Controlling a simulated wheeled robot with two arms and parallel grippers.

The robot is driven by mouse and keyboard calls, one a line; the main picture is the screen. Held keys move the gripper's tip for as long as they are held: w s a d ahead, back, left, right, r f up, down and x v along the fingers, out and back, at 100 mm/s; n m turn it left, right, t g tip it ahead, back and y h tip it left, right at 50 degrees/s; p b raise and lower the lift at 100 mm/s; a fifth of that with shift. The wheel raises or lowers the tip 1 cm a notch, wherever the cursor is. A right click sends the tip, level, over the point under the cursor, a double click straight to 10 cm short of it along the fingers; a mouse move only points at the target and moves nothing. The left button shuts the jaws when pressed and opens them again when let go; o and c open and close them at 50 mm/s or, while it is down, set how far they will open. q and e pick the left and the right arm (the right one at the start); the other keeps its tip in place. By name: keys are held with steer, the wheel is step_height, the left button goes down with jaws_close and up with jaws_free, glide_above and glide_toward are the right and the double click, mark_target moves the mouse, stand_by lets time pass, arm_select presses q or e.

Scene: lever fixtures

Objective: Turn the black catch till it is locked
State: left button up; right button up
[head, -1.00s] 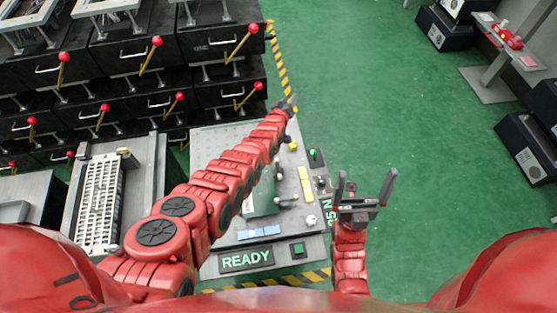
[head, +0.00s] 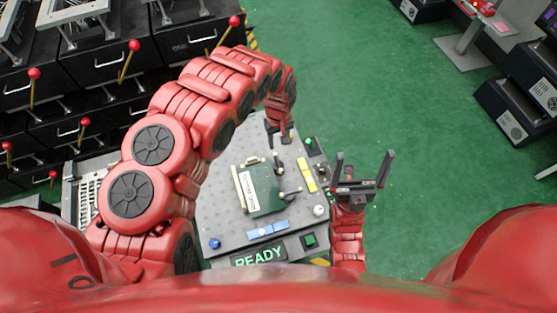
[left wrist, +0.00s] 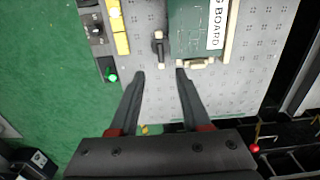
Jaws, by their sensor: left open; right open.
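The black catch (left wrist: 158,48) is a small dark lever with pale ends, standing on the grey perforated plate beside the green board (left wrist: 188,28). In the head view the catch (head: 278,163) is just right of the board's far corner. My left gripper (head: 283,138) hangs over the plate on the far side of the catch, pointing down. In the left wrist view its open fingers (left wrist: 159,74) are empty, and the catch lies just beyond the gap between the tips. They look apart from it. My right gripper (head: 363,170) is open and empty, right of the plate.
A second dark lever (head: 290,193) stands at the board's right edge. A yellow strip (head: 306,175), a green button (head: 310,143) and a white knob (head: 320,210) line the plate's right side. A READY display (head: 259,257) is at the front.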

arm_select(q)
glide_toward(279, 163)
step_height(279, 163, down, 5)
steer(key=shift+f+b, duration=0.1)
steer(key=shift+b, duration=0.25)
steer(key=shift+s+f, duration=0.1)
steer(key=shift+f, duration=0.25)
steer(key=shift+f+b, duration=1.2)
steer(key=shift+f, duration=0.15)
steer(key=shift+a, duration=0.1)
jaws_close()
